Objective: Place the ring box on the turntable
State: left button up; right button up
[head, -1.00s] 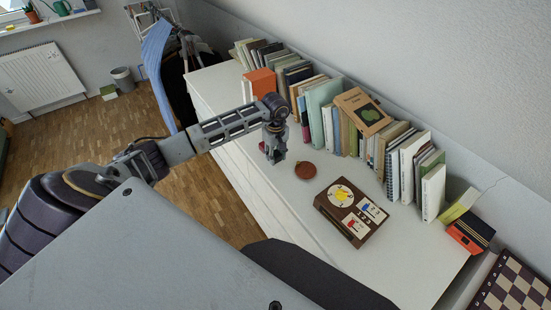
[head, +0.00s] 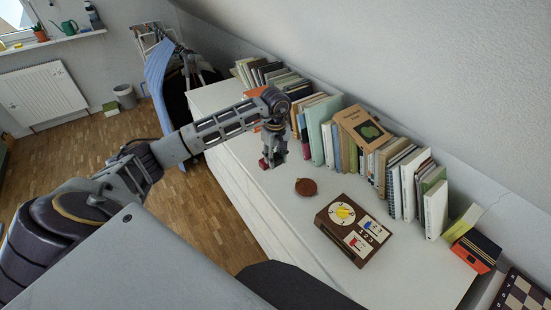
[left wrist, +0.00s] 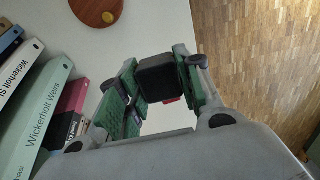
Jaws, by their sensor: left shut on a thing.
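A small black box, apparently the ring box (left wrist: 160,78), is held between the green-padded fingers of my left gripper (left wrist: 160,88) in the left wrist view. In the head view the left gripper (head: 272,158) is over the white dresser top, near its left edge, and the box is hard to make out. A round reddish-brown disc (head: 306,187) lies to the gripper's lower right; it also shows in the left wrist view (left wrist: 92,10). A brown box with a white-and-yellow dial (head: 353,229) lies farther right. I cannot tell which is the turntable. My right gripper is not in view.
A row of books (head: 325,128) lines the wall side of the white dresser (head: 225,100). A small red thing (head: 263,164) shows beside the left gripper. An orange-and-black box (head: 475,251) stands at the right end. The dresser top around the disc is clear.

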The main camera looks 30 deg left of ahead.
aim_at(308, 187)
jog(key=k+j+z, duration=0.1)
jog(key=j+z, duration=0.3)
jog(key=k+j+z, duration=0.15)
jog(key=j+z, duration=0.25)
jog(key=k+j+z, duration=0.25)
jog(key=z, duration=0.15)
jog(key=j, duration=0.1)
